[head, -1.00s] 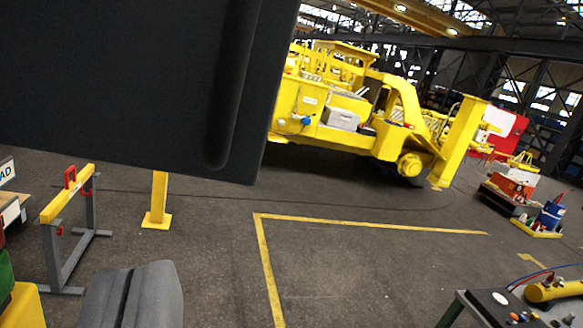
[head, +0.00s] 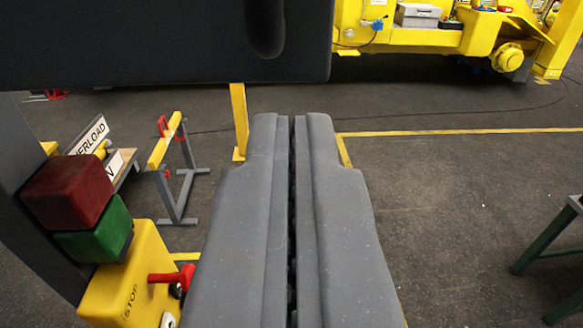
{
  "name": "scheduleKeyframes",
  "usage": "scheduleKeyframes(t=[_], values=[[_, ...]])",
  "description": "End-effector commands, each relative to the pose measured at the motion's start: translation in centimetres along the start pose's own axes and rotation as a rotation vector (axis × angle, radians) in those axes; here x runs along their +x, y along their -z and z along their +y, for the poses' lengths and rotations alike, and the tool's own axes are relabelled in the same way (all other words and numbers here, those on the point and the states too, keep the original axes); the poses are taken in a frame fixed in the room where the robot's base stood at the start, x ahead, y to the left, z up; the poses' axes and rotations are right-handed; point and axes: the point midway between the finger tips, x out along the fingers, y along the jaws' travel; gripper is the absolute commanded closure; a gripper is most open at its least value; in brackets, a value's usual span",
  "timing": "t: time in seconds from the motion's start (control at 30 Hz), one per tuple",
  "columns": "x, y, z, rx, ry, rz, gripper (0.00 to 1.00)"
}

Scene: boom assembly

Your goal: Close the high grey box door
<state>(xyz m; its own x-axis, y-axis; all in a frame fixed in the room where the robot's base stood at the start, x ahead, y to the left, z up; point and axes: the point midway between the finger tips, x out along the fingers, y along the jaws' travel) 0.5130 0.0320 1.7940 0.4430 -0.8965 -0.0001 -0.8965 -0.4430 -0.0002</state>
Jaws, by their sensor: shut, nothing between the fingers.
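A large dark grey panel (head: 165,42), which looks like the box door, fills the top left of the view. It has a rounded vertical groove or rib (head: 265,25) near its right end. Its lower right corner is in sight; its top and left parts are cut off by the frame. The box itself is not clearly in view. My gripper (head: 292,118) points away from me in the middle, its two grey fingers together with nothing between them. Its tips appear just below the panel's lower edge, with floor showing between. I cannot tell their distance in depth.
A yellow control box (head: 135,285) with a red knob and red (head: 68,190) and green (head: 95,230) blocks stands close at left. A yellow-topped trestle (head: 165,140) and yellow post (head: 239,120) are beyond. A yellow machine (head: 400,35) is behind. A table (head: 570,225) is at right.

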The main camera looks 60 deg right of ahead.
Motion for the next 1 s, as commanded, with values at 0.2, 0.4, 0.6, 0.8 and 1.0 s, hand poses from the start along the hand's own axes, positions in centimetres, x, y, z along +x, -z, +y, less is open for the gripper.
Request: scheduleKeyframes(t=[0.2,0.4,0.6,0.8,1.0], values=[[3.4,-0.1,0.0,0.001,0.0,-0.001,1.0],[4.9,0.1,0.1,0.001,0.0,0.0,1.0],[5.2,0.1,0.1,0.0,0.0,0.0,1.0],[5.2,0.1,0.1,0.0,0.0,0.0,1.0],[6.2,-0.1,0.4,-0.001,0.009,-0.002,1.0]])
